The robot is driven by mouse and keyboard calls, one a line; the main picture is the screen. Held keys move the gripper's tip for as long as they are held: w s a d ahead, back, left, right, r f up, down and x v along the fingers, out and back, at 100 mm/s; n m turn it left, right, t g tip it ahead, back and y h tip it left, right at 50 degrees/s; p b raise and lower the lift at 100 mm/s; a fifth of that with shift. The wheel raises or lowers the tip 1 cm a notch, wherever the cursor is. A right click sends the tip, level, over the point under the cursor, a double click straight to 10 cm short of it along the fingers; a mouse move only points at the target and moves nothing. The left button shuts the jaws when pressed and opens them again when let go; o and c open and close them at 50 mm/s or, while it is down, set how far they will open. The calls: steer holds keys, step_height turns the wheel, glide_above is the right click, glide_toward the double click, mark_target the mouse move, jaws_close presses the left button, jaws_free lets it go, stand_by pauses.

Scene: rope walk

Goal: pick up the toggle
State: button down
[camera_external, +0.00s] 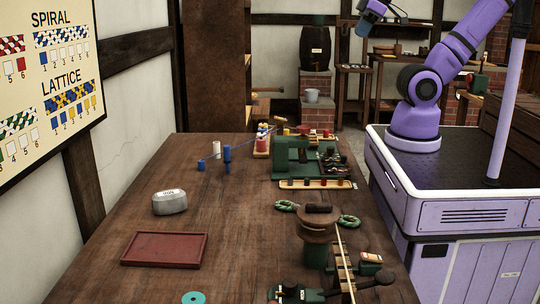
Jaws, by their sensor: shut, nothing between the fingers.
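I cannot tell for sure which thing is the toggle. Several small dark and red pieces lie on a narrow wooden tray (352,184) at the table's right edge. A short dark cylinder (318,208) lies on top of a round brown wooden block (317,227), which stands on a green post. My gripper's fingers cannot be made out; only a dark blue part of my arm shows at the top edge, well above and beyond the table.
The brown table (225,225) also holds a red tray (165,249), a grey weight (170,202), blue spools (227,158), a green machine (293,155), green rope coils (349,222) and a teal ring (194,298). Its left middle is mostly clear.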

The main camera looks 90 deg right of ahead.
steer(key=c, duration=0.8)
jaws_free()
